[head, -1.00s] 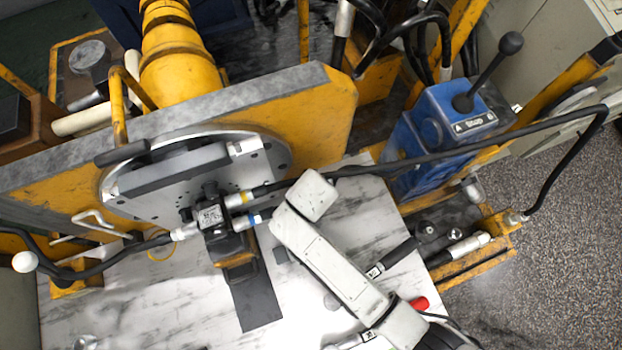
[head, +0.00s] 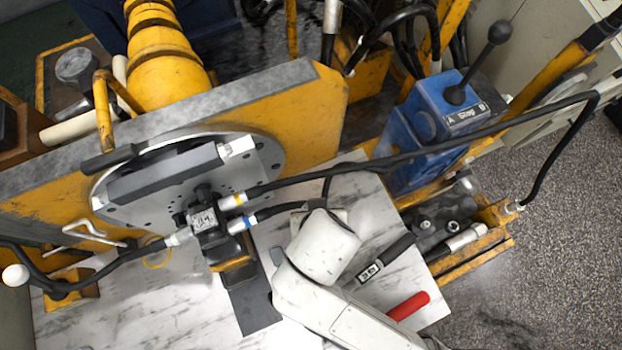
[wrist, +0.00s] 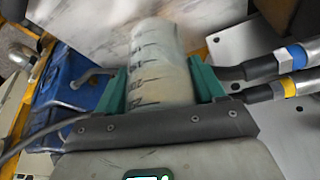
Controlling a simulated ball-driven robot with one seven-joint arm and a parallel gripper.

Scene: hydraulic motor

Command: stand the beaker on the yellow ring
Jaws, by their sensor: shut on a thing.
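In the wrist view my gripper (wrist: 160,88) has its green fingers on both sides of the beaker (wrist: 158,60), a pale, translucent vessel with dark graduation marks. The gripper is shut on it. The yellow ring (head: 157,253) is a thin loop lying on the marble-patterned top, left of the black motor block in the head view. My arm is to the right of that block, apart from the ring.
The motor block (head: 207,222) with hoses stands between my arm and the ring. A black hose (head: 390,165) crosses above the table (head: 120,310). A red-handled tool (head: 408,306) and a black-handled tool (head: 388,258) lie at the right. A blue pump (head: 430,130) stands behind.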

